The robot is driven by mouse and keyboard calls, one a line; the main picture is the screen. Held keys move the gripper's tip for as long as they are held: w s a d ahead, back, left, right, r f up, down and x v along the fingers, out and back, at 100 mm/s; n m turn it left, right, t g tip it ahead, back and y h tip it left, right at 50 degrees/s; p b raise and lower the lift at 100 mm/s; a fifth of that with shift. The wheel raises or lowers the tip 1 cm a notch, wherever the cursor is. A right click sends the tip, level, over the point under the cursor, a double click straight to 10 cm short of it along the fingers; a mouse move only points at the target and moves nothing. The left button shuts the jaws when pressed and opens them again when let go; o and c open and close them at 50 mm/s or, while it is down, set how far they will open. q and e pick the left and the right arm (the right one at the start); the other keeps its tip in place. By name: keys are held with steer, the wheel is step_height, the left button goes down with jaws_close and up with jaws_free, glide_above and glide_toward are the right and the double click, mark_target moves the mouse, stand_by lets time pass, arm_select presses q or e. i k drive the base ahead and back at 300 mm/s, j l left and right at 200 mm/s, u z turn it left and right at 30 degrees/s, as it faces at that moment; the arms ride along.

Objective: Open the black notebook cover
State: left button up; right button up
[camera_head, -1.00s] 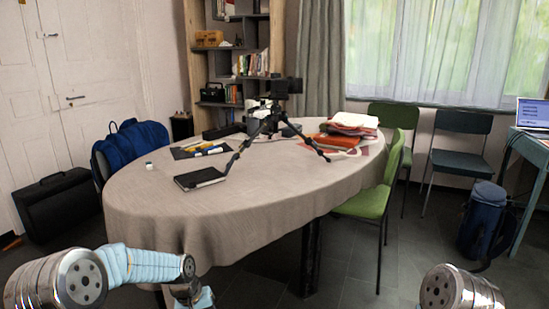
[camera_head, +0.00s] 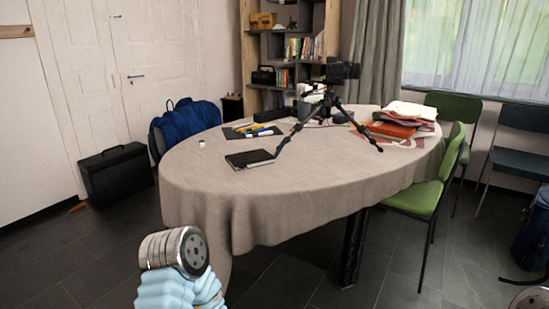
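The black notebook (camera_head: 250,158) lies shut and flat near the front left edge of the oval table (camera_head: 290,190), which has a beige cloth. One leg of a tripod (camera_head: 330,100) comes down beside the notebook's right end. Part of my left arm shows at the bottom left, short of the table and apart from the notebook. Neither gripper's fingers are in view.
Pens on a dark mat (camera_head: 253,131) lie behind the notebook, with a small white item (camera_head: 202,143) to its left. Red folders and papers (camera_head: 395,125) are at the table's right. A green chair (camera_head: 420,195) stands at the right; a blue bag (camera_head: 187,125) is at the left.

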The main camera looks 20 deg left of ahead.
mark_target(241, 160)
steer(key=i+j+z, duration=0.1)
steer(key=j+z, duration=0.8)
